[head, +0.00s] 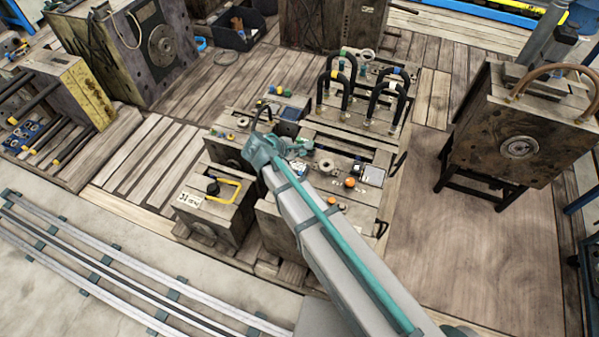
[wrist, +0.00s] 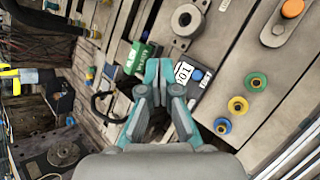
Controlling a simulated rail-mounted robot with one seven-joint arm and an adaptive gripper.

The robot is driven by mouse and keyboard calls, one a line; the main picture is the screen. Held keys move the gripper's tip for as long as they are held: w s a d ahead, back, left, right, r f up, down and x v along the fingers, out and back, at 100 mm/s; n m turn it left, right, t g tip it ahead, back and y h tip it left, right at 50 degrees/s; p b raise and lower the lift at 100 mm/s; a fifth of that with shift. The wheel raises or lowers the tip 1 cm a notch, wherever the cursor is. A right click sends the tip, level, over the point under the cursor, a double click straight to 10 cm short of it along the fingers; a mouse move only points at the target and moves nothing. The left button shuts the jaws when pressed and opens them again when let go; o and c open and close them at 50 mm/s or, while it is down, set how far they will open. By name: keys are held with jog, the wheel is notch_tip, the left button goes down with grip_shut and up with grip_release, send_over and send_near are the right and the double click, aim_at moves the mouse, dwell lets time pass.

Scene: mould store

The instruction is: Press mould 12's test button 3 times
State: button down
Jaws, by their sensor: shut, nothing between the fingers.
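My gripper (wrist: 158,70) is shut and empty, with its teal fingertips together. In the head view my gripper (head: 298,147) is over the middle group of wooden-topped moulds, partly hidden by my arm. In the wrist view a white number plate (wrist: 183,73) lies just right of the fingertips, with a small blue button (wrist: 197,75) beside it. The plate's number is tilted and I cannot read it surely. A green box (wrist: 140,58) with white lettering is just beyond the fingertips. I cannot tell which mould is number 12, or whether the blue button is its test button.
Black hose loops (head: 345,85) rise behind my gripper. A mould with a yellow handle (head: 228,187) stands to the left. An orange knob (wrist: 292,8) and a yellow ring fitting (wrist: 238,105) are at the wrist view's right. Open floor (head: 440,240) lies to the right.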

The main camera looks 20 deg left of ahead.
aim_at(299, 173)
jog(key=shift+f+b, duration=2.65)
jog(key=shift+f, duration=1.7)
jog(key=shift+f, duration=0.1)
jog(key=shift+f, duration=0.35)
jog(key=shift+f+b, duration=0.3)
jog(key=shift+f, duration=0.15)
jog(key=shift+r, duration=0.1)
jog(key=shift+r+p, duration=0.6)
jog(key=shift+r, duration=0.2)
jog(key=shift+r+p, duration=1.55)
jog(key=shift+r, duration=0.95)
